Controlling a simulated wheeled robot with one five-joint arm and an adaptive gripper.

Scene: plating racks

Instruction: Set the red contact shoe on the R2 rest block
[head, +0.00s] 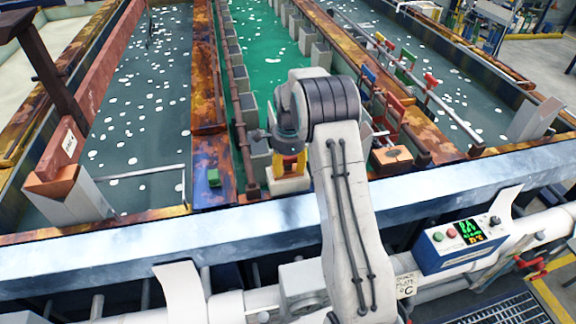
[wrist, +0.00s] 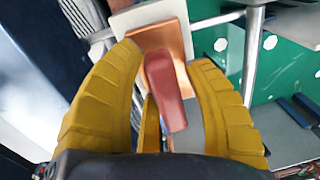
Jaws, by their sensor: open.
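The red contact shoe (wrist: 166,88) shows in the wrist view as a slim red piece between the yellow fingers of my gripper (wrist: 168,56). The fingers are open, with visible gaps on both sides of the shoe. The shoe's far end overlaps a copper-coloured plate (wrist: 178,38) on a pale block (wrist: 125,20); I cannot tell whether this is R2, as no label is readable. In the head view, my gripper (head: 289,163) points down just above a pale block (head: 288,186) at the tank's near end.
A copper-topped block (head: 392,154) and a rail with coloured pieces (head: 405,62) stand to the right. Long tanks stretch away behind. A pale beam (head: 150,236) and a control box (head: 465,244) are in front.

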